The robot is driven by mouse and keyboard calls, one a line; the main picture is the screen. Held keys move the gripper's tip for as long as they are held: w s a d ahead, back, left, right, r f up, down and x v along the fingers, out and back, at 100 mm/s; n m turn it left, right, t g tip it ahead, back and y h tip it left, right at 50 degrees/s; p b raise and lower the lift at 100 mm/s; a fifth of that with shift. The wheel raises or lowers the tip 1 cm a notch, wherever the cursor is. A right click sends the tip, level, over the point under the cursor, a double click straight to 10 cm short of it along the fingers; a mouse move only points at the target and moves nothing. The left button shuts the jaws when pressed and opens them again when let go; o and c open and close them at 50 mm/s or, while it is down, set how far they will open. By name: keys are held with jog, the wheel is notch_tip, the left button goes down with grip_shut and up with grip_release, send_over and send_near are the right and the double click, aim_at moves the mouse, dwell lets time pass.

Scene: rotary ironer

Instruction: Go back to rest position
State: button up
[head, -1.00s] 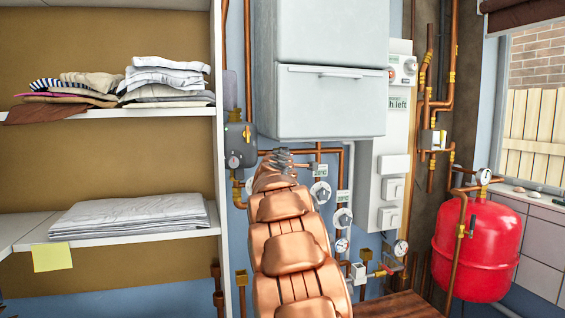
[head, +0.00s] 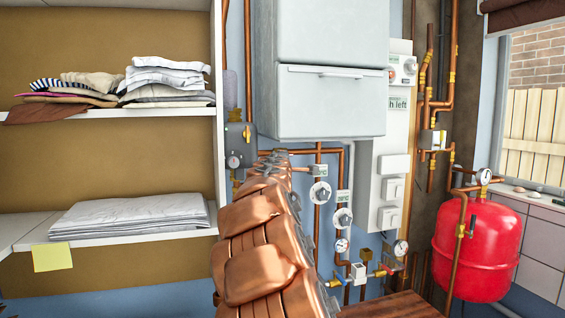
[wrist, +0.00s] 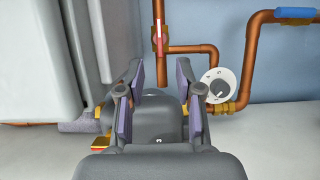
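My copper-coloured arm (head: 262,235) rises from the bottom middle of the head view toward the pipework under the grey cabinet. My gripper (wrist: 160,80) shows in the wrist view with its two dark fingers apart and nothing held between the pads. A dark grey rounded body (wrist: 158,122) shows in the gap between the fingers; I cannot tell whether they touch it. In the head view my gripper is hidden or too small to make out at the arm's far end. A white round dial (wrist: 219,86) lies right of the fingers in the wrist view.
A grey wall cabinet (head: 330,100) hangs above the arm. Shelves with folded laundry (head: 130,214) stand left. A grey box with a gauge (head: 240,142), copper pipes (head: 318,160) and valve dials (head: 320,193) surround the arm's end. A red tank (head: 478,250) stands right.

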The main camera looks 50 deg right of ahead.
dwell(0.4)
jog(key=s+a+f+m+g+y, duration=0.4)
jog(key=s+a+f+m, duration=0.1)
jog(key=s+a+f, duration=0.7)
jog(key=s+a+f+m+g+y, duration=0.4)
jog(key=s+a+f, duration=0.5)
jog(key=a+f, duration=0.4)
jog(key=s+a+f+g+y, duration=0.1)
jog(key=s+a+f+y, duration=0.1)
jog(key=s+a+f, duration=0.2)
jog(key=s+a+f+n+g+y, duration=0.1)
jog(key=s+a+f, duration=0.3)
jog(key=s+a, duration=0.5)
jog(key=s+a+f+g+y, duration=0.3)
jog(key=s+a, duration=0.3)
jog(key=a, duration=0.3)
jog(key=shift+s+a+f, duration=0.3)
jog(key=shift+a+f, duration=0.1)
jog(key=shift+f, duration=0.1)
